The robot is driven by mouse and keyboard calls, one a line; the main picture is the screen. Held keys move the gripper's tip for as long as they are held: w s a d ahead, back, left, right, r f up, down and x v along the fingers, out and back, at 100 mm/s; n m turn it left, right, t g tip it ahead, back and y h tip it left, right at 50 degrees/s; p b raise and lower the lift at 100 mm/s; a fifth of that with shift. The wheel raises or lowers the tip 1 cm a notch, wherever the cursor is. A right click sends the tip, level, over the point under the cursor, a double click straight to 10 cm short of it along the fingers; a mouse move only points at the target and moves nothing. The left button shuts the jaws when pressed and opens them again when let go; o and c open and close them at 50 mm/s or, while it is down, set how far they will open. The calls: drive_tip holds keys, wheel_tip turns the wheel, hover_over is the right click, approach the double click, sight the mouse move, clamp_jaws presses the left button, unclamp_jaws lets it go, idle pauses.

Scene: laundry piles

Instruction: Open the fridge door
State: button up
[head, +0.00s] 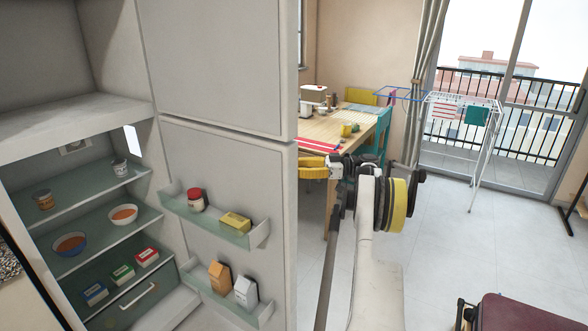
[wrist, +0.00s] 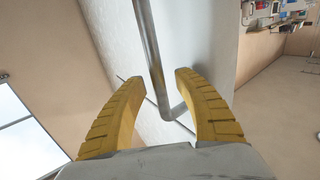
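The fridge door (head: 225,160) stands swung wide open in the head view, its inner face with two door shelves toward me. The fridge interior (head: 75,190) is exposed to its left. My gripper (head: 312,168) is at the door's free right edge, its yellow fingers partly hidden behind that edge. In the wrist view my gripper (wrist: 160,78) has its fingers apart, and the metal door handle (wrist: 148,40) runs through the gap between them. I cannot tell whether either finger touches the handle.
An upper door (head: 220,60) is above the fridge door. A wooden table (head: 340,127) and a drying rack (head: 465,105) stand behind. A dark red seat (head: 530,312) is at the lower right. The tiled floor (head: 440,235) between is clear.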

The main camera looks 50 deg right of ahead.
drive_tip(key=v, duration=1.1)
drive_tip(key=shift+s+d, duration=0.3)
